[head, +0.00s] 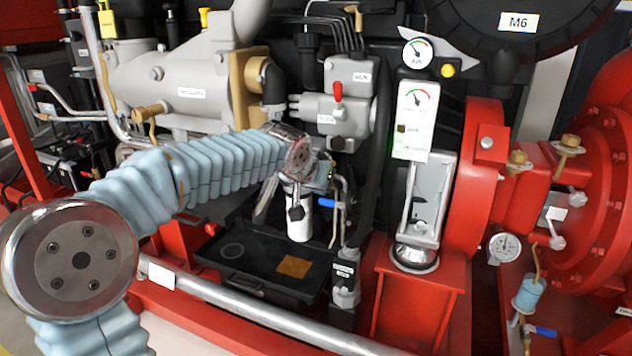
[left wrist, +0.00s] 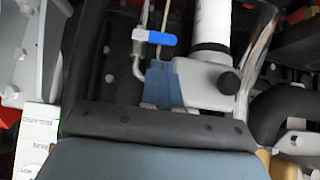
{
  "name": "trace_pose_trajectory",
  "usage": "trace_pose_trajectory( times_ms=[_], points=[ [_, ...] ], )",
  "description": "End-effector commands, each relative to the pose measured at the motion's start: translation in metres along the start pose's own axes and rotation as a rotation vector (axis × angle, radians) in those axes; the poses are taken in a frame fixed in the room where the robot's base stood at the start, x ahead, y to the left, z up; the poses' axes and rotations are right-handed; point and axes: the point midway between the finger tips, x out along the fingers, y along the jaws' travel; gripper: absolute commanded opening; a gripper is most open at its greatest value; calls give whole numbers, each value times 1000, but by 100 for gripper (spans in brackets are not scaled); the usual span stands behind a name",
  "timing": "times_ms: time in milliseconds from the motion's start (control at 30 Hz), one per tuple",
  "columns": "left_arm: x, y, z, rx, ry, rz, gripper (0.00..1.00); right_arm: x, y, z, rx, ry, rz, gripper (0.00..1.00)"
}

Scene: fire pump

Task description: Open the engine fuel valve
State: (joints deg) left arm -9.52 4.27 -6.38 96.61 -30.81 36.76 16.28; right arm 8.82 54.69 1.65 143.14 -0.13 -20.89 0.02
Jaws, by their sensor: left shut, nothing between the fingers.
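A valve with a blue lever handle (head: 327,202) sits on thin pipework below the grey engine block, right of a white cylinder (head: 301,222). In the left wrist view the blue handle (left wrist: 162,39) lies roughly level across a metal pipe fitting, with the white cylinder (left wrist: 211,22) to its right. My left gripper (left wrist: 162,82) shows there as blue-grey fingers, shut and empty, just below the handle in the picture. A small gap shows between fingertips and handle. In the head view my left wrist hides most of this gripper (head: 325,176). My right gripper is not in view.
A black tray (head: 265,268) and a silver rail (head: 255,312) lie below. A gauge panel (head: 412,120) stands to the right. Another blue handle (head: 545,331) is at the lower right.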

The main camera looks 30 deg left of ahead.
Motion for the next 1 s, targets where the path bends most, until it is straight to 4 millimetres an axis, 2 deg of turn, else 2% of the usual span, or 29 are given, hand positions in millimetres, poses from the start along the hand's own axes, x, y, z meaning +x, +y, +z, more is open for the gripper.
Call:
trace_pose_trajectory(
  times_ms=[133,333,733,900,1000],
  points=[
    [27,0,0,0,-2,-1,0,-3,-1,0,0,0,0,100],
    [49,0,0,0,-1,0,0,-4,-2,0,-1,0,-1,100],
    [54,0,0,-1,1,0,0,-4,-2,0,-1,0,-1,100],
    [60,-2,5,-2,1,0,0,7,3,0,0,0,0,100],
    [58,-3,4,-2,0,0,0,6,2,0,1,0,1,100]
  ],
)
